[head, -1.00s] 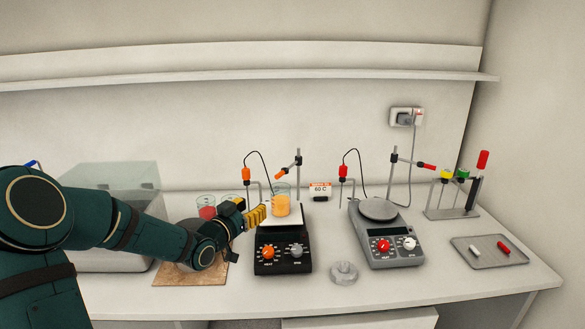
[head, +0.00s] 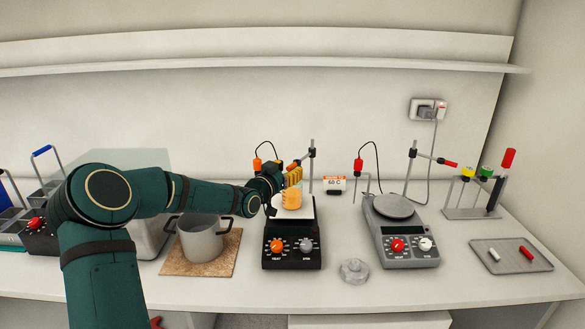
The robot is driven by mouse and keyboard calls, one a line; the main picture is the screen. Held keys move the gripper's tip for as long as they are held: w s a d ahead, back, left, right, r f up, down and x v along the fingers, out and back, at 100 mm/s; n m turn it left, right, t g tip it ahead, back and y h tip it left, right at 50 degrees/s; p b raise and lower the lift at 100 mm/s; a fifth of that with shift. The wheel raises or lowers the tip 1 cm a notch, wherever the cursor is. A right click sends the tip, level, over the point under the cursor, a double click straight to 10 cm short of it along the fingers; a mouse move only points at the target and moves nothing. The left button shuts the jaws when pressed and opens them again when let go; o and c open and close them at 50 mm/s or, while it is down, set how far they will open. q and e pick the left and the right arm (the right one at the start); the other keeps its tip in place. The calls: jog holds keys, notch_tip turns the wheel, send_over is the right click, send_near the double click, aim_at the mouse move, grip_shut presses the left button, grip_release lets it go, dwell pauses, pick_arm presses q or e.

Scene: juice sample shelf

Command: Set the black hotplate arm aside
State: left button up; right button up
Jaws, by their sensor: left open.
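The black hotplate (head: 292,255) stands mid-bench with a pale top plate. A beaker of orange liquid (head: 291,200) sits on that plate. Behind it is an upright rod (head: 312,155) with a short arm whose orange end (head: 293,166) shows just above my gripper. My left gripper (head: 293,177), with yellow fingers, is open at the orange end, above and behind the beaker. I cannot tell whether the fingers touch the arm; the gripper partly hides it. My right gripper is not in view.
A grey pot (head: 203,240) stands on a brown board (head: 175,268) at left. A grey hotplate (head: 400,245) with a red-tipped arm (head: 447,162) is at right. A grey tray (head: 510,257) lies at far right.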

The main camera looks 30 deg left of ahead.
aim_at(299, 161)
pick_arm(q)
jog(key=shift+w, duration=1.4)
jog(key=shift+o, duration=0.3)
grip_shut()
